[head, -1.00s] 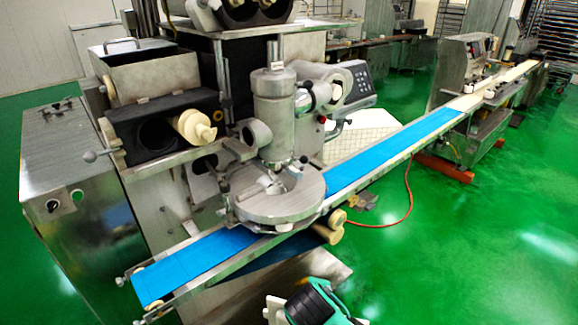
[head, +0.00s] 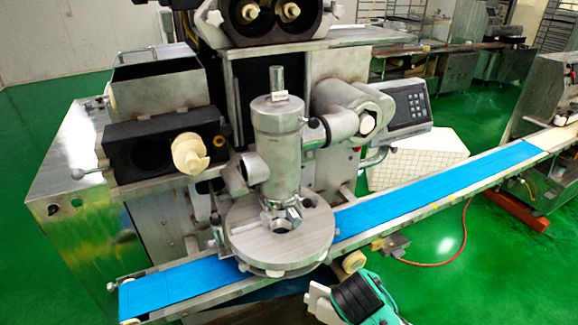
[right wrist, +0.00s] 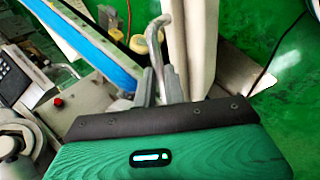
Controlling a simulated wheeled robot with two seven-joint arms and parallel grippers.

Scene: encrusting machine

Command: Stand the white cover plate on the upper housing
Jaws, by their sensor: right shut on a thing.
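The upper housing (head: 232,32) is the dark block at the top of the machine, with two round openings that hold cream-coloured screw ends. My right gripper (right wrist: 160,84) is shut on a bent metal handle (right wrist: 154,45) in the right wrist view. The white cover plate (right wrist: 194,45) stands beside the handle, seen nearly edge-on. In the head view only a small pale part of the plate (head: 319,301) shows at the bottom, beside my right wrist. The plate is well below and apart from the upper housing. My left gripper is not in view.
A metal cylinder (head: 277,140) and round disc (head: 250,232) stand in front of the machine. A blue conveyor belt (head: 440,185) runs beneath toward the back right. A dark lower housing (head: 135,150) is at left. Green floor (head: 480,270) is free at right.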

